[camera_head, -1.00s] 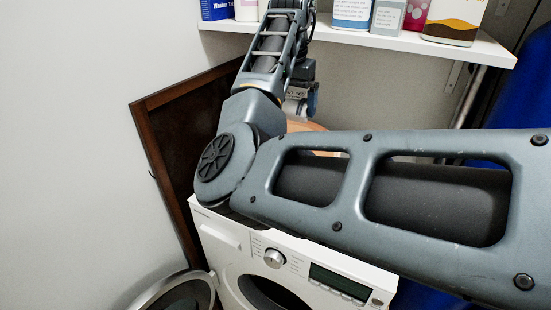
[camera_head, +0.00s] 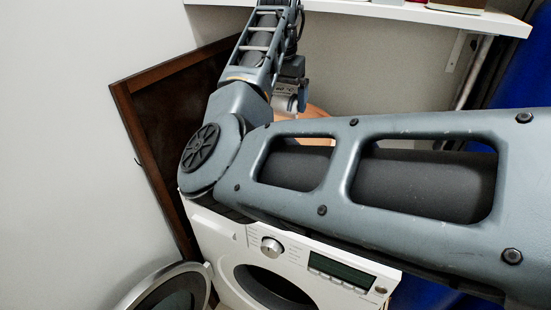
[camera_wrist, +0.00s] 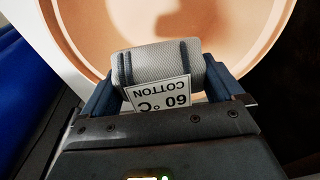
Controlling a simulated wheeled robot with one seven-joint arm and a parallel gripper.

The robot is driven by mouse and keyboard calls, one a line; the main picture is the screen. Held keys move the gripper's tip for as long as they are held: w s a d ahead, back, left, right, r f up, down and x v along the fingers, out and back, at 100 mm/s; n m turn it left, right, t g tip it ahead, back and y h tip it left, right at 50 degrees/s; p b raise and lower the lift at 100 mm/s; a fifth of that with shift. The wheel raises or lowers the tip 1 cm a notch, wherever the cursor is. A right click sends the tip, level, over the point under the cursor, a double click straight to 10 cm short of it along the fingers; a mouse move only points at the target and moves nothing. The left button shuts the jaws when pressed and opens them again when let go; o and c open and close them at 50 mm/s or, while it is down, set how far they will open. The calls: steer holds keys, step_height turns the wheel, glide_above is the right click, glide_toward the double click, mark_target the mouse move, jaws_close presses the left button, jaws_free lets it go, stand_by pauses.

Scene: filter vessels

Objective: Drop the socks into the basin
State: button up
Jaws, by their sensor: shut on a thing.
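In the wrist view, my gripper (camera_wrist: 167,92) is shut on the socks (camera_wrist: 155,68), a rolled grey bundle with dark stripes. A white tag on the bundle reads "60 °C COTTON" and shows upside down. Beyond the socks is the basin (camera_wrist: 225,18), round and orange-brown, and the bundle overlaps its near side in the picture. I cannot tell how far above it the socks are. In the head view only a strip of the basin (camera_head: 317,111) shows behind my arm.
A white washing machine (camera_head: 222,228) stands below my arm, its round door (camera_head: 172,290) swung open at the left. A brown-framed dark board (camera_head: 150,130) leans on the wall. A white shelf (camera_head: 400,14) runs above. Something blue (camera_head: 520,85) stands at the right.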

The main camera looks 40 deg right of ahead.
steer(key=shift+f, duration=0.1)
steer(key=o, duration=0.7)
steer(key=shift+c, duration=0.2)
steer(key=shift+s+a+r+b, duration=0.1)
steer(key=shift+a+r+b, duration=0.1)
steer(key=shift+r, duration=1.1)
steer(key=shift+s+a+r+b, duration=0.1)
steer(key=shift+a+r+b, duration=0.05)
steer(key=shift+r, duration=1.1)
steer(key=shift+s+a+r+b, duration=0.1)
steer(key=shift+a+r+b, duration=0.1)
steer(key=shift+r, duration=1.1)
